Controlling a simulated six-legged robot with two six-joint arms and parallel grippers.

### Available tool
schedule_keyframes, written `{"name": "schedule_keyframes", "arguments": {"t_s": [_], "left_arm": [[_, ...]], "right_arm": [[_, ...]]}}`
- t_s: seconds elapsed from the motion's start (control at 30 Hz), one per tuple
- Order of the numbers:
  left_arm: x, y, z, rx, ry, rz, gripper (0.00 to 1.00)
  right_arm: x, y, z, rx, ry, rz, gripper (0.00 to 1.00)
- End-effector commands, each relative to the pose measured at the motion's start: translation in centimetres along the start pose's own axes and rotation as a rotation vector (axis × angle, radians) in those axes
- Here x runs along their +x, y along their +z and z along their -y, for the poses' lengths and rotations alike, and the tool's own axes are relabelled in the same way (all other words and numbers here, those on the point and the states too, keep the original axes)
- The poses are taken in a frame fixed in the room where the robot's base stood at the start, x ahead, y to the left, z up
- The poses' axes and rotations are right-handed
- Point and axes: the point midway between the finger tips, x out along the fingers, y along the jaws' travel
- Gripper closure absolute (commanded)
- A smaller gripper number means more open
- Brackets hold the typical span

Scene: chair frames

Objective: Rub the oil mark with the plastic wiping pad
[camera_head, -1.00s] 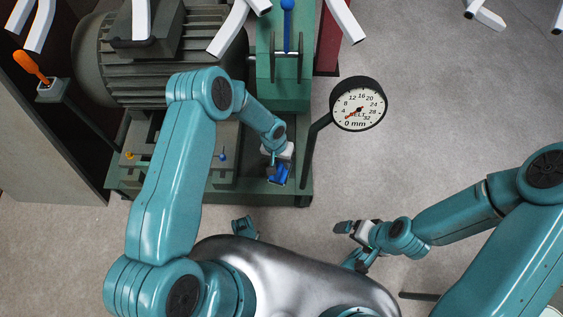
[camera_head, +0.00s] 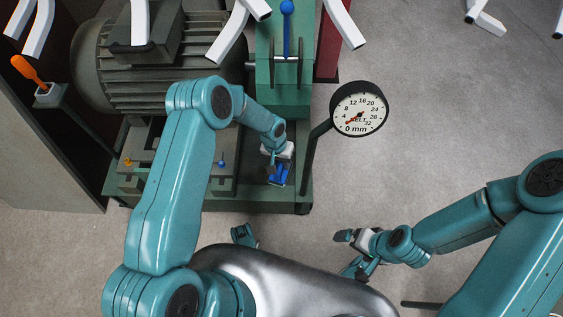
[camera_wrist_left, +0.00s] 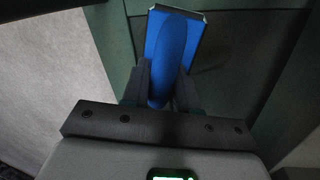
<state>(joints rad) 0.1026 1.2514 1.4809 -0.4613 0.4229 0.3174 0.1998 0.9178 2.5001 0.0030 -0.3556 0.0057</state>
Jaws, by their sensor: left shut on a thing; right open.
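The blue wiping pad (camera_head: 281,175) is in my left gripper (camera_head: 276,163), low over the green base of the machine. In the left wrist view the pad (camera_wrist_left: 181,38) has a rounded blue grip, and the fingers of my left gripper (camera_wrist_left: 161,85) are shut on it from both sides. The pad lies over a dark green surface; I cannot tell if it touches. A faint dark patch (camera_wrist_left: 212,68) shows just right of the pad; I cannot tell if it is the oil mark or shadow. My right gripper (camera_head: 346,238) is open and empty over the floor.
A ribbed motor (camera_head: 140,70) stands behind my left arm. A round dial gauge (camera_head: 358,110) on a post (camera_head: 316,150) rises right of the base. White chair tubes (camera_head: 342,20) hang above. An orange handle (camera_head: 28,68) is at left. The floor at right is mostly clear.

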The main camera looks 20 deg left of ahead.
Motion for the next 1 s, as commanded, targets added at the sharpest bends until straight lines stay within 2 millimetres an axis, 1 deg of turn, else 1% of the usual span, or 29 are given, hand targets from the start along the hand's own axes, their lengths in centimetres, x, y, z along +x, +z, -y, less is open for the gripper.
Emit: {"name": "schedule_keyframes", "arguments": {"t_s": [0.23,0.53,0.87,1.0], "left_arm": [[0.2,-0.2,0.1,-0.001,0.0,0.002,1.0],[0.2,-2.1,0.6,-0.001,0.0,-0.001,1.0],[0.0,-2.2,0.6,0.0,0.0,0.0,1.0],[0.2,-2.5,0.8,-0.001,-0.001,-0.001,1.0]], "right_arm": [[0.3,0.0,-0.1,0.0,0.0,0.0,0.0],[1.9,0.0,-0.7,0.0,0.0,0.0,0.0],[1.8,0.0,-0.6,0.0,0.0,0.0,0.0],[2.3,0.0,-0.8,0.0,0.0,0.0,0.0]]}}
